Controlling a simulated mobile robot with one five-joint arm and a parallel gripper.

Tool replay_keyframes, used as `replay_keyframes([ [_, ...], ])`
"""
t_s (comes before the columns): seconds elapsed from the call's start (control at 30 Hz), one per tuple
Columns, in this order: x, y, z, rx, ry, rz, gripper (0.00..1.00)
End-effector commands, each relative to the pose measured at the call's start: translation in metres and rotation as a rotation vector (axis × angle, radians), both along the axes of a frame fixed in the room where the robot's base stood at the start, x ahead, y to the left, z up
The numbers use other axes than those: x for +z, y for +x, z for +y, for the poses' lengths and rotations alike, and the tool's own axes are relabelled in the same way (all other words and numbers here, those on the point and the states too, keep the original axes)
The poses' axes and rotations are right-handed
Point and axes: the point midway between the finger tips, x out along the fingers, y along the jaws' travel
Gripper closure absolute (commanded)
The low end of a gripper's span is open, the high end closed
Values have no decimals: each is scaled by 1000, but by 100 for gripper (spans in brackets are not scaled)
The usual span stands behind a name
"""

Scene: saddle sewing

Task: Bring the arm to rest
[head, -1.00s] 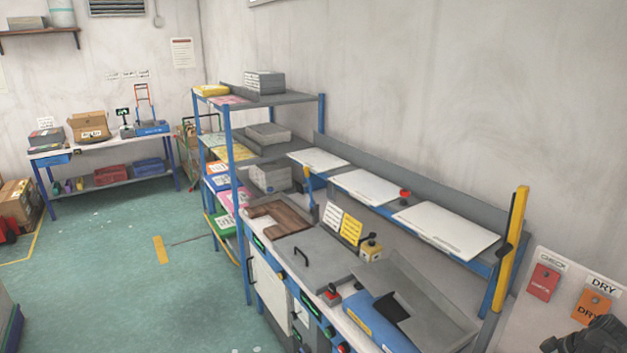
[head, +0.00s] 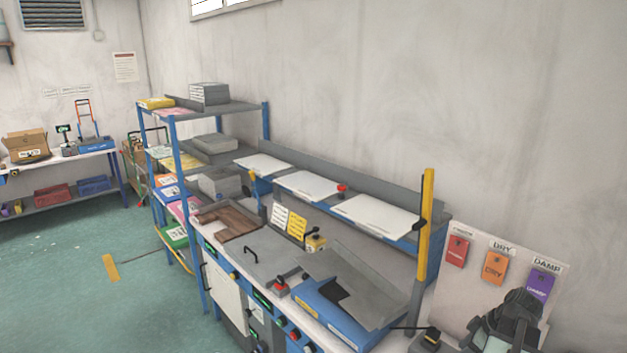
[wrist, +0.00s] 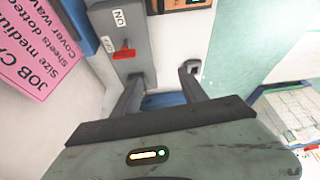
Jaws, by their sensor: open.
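My gripper (wrist: 165,78) shows in the wrist view with its two dark fingers spread apart. Nothing is held between them; a pale surface and a strip of blue show behind the gap. A grey switch box (wrist: 118,28) with a red lever (wrist: 124,54) stands just past the left finger. I cannot tell whether the finger touches it. In the head view, a dark part of my arm (head: 510,325) shows at the lower right, in front of the tag board. The fingertips cannot be made out there.
A pink job card (wrist: 42,48) is close by at the wrist view's upper left. In the head view, a workbench with a blue machine (head: 325,318) runs along the wall. A tag board (head: 468,270) carries red, orange and purple tags. Open green floor (head: 60,285) lies left.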

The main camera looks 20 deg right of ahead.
Motion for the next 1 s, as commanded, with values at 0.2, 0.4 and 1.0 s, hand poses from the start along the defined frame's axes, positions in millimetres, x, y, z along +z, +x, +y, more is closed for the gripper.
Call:
replay_keyframes([
  [0.2,-7,57,47,128,0,0,50],
  [0.4,-18,122,125,309,-7,12,50],
  [1.0,-67,201,479,403,-97,290,50],
])
